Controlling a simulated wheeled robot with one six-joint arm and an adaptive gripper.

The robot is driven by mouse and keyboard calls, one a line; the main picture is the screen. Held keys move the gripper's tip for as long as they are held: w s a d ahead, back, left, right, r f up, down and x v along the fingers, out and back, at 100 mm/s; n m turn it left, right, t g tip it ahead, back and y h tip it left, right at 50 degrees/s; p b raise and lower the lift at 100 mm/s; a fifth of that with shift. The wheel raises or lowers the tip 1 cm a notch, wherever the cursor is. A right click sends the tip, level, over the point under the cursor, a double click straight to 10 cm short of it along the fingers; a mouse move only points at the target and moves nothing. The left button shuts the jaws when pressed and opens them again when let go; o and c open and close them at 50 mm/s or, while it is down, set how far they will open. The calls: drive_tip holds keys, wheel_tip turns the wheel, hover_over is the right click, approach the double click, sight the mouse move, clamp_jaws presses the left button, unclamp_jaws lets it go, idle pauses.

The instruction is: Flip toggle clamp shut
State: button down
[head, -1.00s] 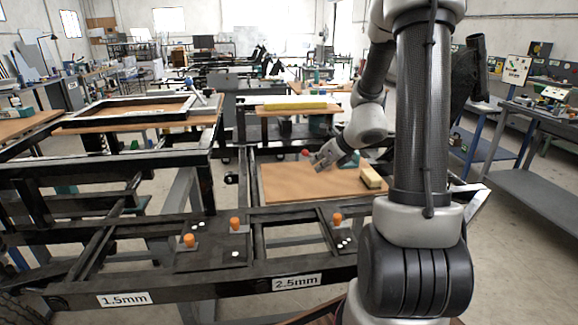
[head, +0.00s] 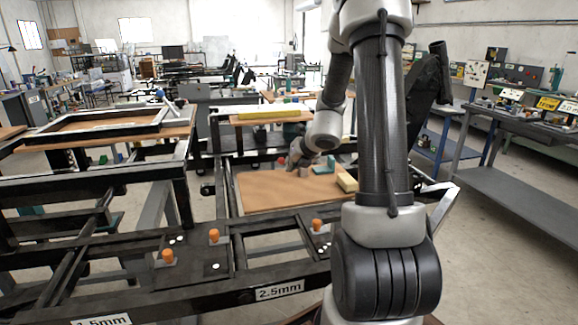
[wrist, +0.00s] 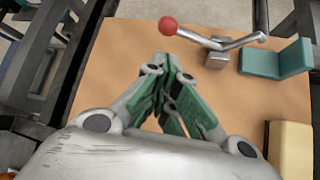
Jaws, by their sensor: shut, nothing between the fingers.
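The toggle clamp has a red ball knob (wrist: 168,25) on a bent grey lever. The lever runs right to a small metal block (wrist: 217,57), and a grey rod reaches from there toward a teal L-shaped bracket (wrist: 276,59). The bracket also shows in the head view (head: 327,164). My gripper (wrist: 164,60), with green-padded fingers, is shut and empty. Its tips are just below the red knob in the wrist view, with a small gap in the picture; the height difference is unclear. In the head view my gripper (head: 297,164) is over the board and mostly hides the clamp.
The clamp stands on a brown board (head: 265,192) in a dark metal frame. A yellow block (wrist: 290,150) lies at the board's right edge. Orange knobs (head: 214,235) stand on the frame's front. The board's left part is clear.

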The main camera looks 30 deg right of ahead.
drive_tip(key=x, duration=0.8)
drive_tip(key=shift+r, duration=0.15)
drive_tip(key=shift+d+r, duration=0.1)
drive_tip(key=shift+r, duration=0.15)
